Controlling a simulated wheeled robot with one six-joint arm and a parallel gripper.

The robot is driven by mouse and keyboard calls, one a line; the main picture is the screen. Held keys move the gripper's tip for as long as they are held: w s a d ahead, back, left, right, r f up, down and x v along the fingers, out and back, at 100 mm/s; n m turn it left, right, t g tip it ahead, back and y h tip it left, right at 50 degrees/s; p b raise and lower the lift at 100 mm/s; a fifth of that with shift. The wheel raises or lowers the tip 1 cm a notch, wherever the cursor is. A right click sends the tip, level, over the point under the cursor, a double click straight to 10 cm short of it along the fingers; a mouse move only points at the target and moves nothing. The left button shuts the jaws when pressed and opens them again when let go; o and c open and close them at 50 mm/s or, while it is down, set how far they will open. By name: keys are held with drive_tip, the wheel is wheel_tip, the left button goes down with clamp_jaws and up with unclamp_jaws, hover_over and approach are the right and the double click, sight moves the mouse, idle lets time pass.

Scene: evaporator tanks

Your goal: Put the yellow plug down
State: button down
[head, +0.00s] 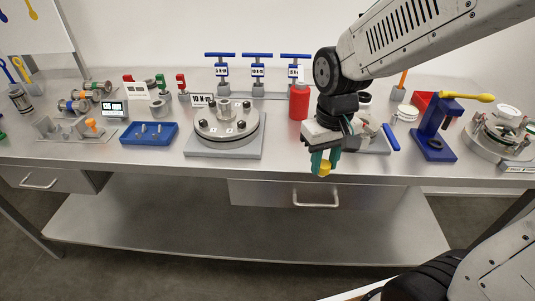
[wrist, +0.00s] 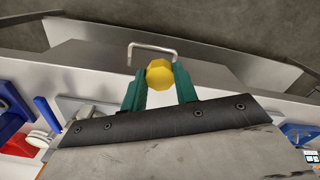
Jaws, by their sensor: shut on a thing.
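My gripper (head: 323,162) has green fingers and points down near the front edge of the workbench, above its drawer. It is shut on the yellow plug (head: 325,168), which shows low between the fingertips. In the wrist view the yellow plug (wrist: 160,74) has a many-sided face and sits between the two green fingers of my gripper (wrist: 161,80). I see no contact between the plug and the bench; its underside is hidden.
The steel workbench (head: 285,165) has a drawer handle (head: 316,198) below my gripper. Left stand a round flanged tank (head: 228,125) and a blue tray (head: 149,135). A red cylinder (head: 299,103) is behind, a blue press (head: 432,135) right. Bare bench lies along the front edge.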

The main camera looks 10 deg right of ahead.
drive_tip(key=w, duration=0.5)
drive_tip(key=w+f, duration=0.1)
drive_tip(key=w, duration=1)
drive_tip(key=shift+a+f, duration=0.3)
drive_tip(key=shift+a, duration=0.1)
drive_tip(key=shift+f, duration=1.7)
drive_tip(key=shift+f, duration=0.2)
drive_tip(key=c, duration=1.1)
unclamp_jaws()
drive_tip(key=shift+r, duration=0.1)
